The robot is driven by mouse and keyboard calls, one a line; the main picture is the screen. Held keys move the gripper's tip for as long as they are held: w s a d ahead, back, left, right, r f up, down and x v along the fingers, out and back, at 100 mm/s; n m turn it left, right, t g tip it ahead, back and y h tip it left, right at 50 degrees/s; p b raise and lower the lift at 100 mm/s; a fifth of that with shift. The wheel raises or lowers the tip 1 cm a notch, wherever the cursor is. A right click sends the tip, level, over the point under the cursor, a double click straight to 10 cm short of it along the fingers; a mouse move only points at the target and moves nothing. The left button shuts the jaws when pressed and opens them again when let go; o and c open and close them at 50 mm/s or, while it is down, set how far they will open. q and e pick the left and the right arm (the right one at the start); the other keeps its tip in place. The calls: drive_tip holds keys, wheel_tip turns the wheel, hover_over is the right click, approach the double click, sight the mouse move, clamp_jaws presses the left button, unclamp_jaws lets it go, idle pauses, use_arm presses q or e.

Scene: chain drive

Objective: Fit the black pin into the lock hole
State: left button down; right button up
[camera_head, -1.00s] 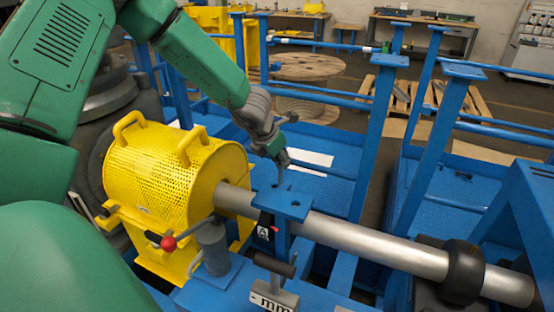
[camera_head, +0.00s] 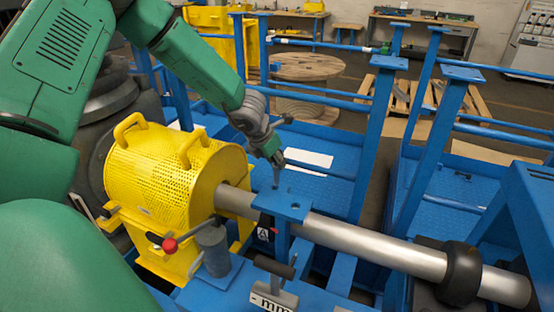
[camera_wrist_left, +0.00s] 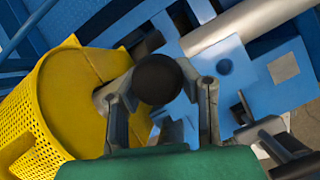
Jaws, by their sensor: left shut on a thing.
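My left gripper (camera_head: 277,160) is shut on the black pin, just above the left end of a blue plate. In the left wrist view the pin shows as a round black end (camera_wrist_left: 157,79) between the two fingers. In the head view a thin part of the pin (camera_head: 277,176) points down from the fingertips. The blue plate (camera_head: 268,204) sits over the grey shaft and has a dark round hole (camera_head: 295,205), right of the pin. This hole also shows in the left wrist view (camera_wrist_left: 225,66). Whether the pin tip touches the plate is unclear. My right gripper is out of view.
A yellow perforated guard (camera_head: 160,175) stands left of the plate. The grey shaft (camera_head: 370,243) runs right to a black collar (camera_head: 462,272). A red-knobbed lever (camera_head: 170,245) and a black T-handle (camera_head: 274,266) stand in front. Blue frame posts (camera_head: 375,140) rise behind.

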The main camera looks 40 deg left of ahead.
sight(273, 166)
use_arm(q)
drive_tip(key=shift+a+f, duration=0.1)
drive_tip(key=shift+a, duration=0.1)
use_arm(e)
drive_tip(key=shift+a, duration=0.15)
use_arm(q)
drive_tip(key=shift+a+f, duration=0.3)
drive_tip(key=shift+a, duration=0.05)
drive_tip(key=shift+f+b, duration=0.1)
drive_tip(key=shift+b, duration=0.2)
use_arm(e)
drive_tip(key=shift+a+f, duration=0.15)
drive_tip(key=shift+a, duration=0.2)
use_arm(q)
drive_tip(key=shift+d, duration=0.15)
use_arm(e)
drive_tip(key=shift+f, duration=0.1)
use_arm(q)
drive_tip(key=shift+d+f+b, duration=0.25)
drive_tip(key=shift+f+b, duration=0.1)
drive_tip(key=shift+b, duration=0.1)
drive_tip(key=shift+a+f+b, duration=0.3)
drive_tip(key=shift+f+b, duration=0.15)
drive_tip(key=shift+f, duration=0.3)
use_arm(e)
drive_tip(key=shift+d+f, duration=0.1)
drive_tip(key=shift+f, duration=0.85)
